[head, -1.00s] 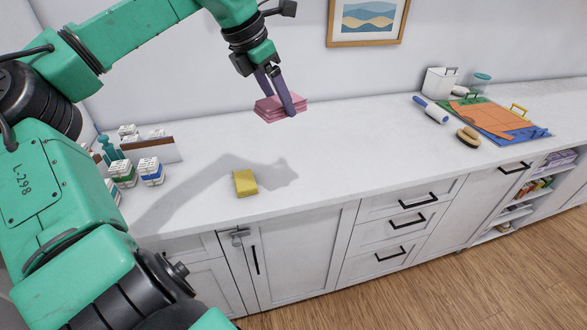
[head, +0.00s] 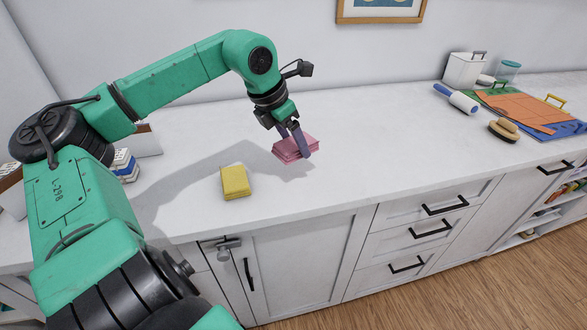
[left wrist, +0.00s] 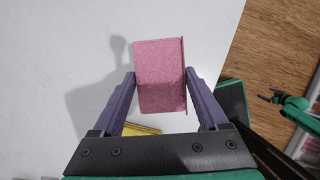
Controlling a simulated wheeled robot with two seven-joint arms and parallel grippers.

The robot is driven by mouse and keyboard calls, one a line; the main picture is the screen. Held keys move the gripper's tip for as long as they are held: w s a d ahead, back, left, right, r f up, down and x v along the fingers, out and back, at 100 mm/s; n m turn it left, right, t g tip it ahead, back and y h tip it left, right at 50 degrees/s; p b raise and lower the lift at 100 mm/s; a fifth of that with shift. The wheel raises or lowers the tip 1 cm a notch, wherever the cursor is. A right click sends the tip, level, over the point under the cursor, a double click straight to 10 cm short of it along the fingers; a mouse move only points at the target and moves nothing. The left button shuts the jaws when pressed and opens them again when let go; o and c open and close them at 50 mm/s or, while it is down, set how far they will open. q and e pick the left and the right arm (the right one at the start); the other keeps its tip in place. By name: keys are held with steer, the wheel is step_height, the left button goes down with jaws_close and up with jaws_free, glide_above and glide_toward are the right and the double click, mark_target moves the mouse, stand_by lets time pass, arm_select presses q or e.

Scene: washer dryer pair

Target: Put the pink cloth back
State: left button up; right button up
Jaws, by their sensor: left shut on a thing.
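The pink cloth (head: 294,149) is a folded, layered square. My left gripper (head: 296,143) is shut on it, with one finger on each side. In the head view the cloth is low over the white counter, and its shadow lies close by; I cannot tell whether it touches the surface. The left wrist view shows the cloth (left wrist: 160,75) between the two purple fingers (left wrist: 160,90). A folded yellow cloth or sponge (head: 235,182) lies on the counter to the left and nearer the front edge. My right gripper is not in view.
The white counter (head: 380,130) is clear around the cloth. At the right are a lint roller (head: 456,99), a brush (head: 503,130), orange and blue mats (head: 525,112), a white bin (head: 464,70) and a jar (head: 507,71). Boxes (head: 125,165) stand at the left, partly behind my arm.

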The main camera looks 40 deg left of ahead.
mark_target(282, 148)
arm_select(q)
step_height(282, 148, down, 8)
steer(key=shift+r, duration=0.2)
steer(key=o, duration=0.9)
steer(key=shift+f+b, duration=0.15)
steer(key=shift+b, duration=0.25)
steer(key=o, duration=0.3)
steer(key=shift+o, duration=0.2)
steer(key=b+v, duration=0.2)
steer(key=v, duration=0.9)
steer(key=shift+s+r, duration=0.1)
steer(key=shift+r, duration=0.2)
steer(key=shift+s+r, duration=0.2)
steer(key=shift+r, duration=0.15)
